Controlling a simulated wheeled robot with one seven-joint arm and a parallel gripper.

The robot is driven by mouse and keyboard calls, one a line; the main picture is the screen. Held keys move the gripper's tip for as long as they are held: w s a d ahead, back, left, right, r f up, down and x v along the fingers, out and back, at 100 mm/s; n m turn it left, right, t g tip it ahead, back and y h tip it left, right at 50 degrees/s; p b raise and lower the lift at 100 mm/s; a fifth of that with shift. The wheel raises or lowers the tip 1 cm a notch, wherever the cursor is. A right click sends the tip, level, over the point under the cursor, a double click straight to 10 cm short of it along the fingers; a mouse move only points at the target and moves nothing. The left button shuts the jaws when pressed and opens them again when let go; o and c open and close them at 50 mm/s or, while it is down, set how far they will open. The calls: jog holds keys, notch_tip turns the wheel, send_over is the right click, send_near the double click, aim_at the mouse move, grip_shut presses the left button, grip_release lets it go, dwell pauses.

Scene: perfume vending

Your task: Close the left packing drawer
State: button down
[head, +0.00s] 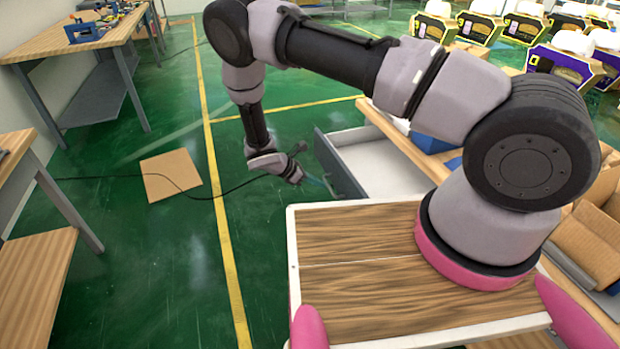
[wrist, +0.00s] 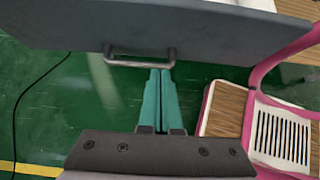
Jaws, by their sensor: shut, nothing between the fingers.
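The packing drawer (head: 338,164) stands pulled out from the bench, with a dark grey front and a white, empty-looking inside (head: 375,165). In the wrist view its grey front panel (wrist: 170,28) fills the top, with a grey bar handle (wrist: 138,62) along its lower part. My gripper (head: 328,184) is in front of the drawer's outer face. Its teal fingers (wrist: 160,72) are shut with nothing between them. In the wrist view the fingertips appear close to the right end of the handle; I cannot tell whether they touch it.
The wooden bench (head: 408,150) above the drawer holds boxes at right. A cardboard sheet (head: 171,174) and a black cable (head: 215,193) lie on the green floor. Workbenches (head: 75,40) stand at left. The floor between them and the drawer is mostly free.

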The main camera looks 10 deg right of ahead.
aim_at(343, 186)
jog(key=d, duration=0.1)
jog(key=d+f, duration=0.1)
jog(key=d, duration=0.1)
jog(key=w+d+f, duration=0.1)
jog(key=d, duration=0.1)
jog(key=shift+w+f, duration=0.1)
jog(key=shift+f, duration=0.05)
jog(key=shift+w+d, duration=0.2)
jog(key=shift+d, duration=0.45)
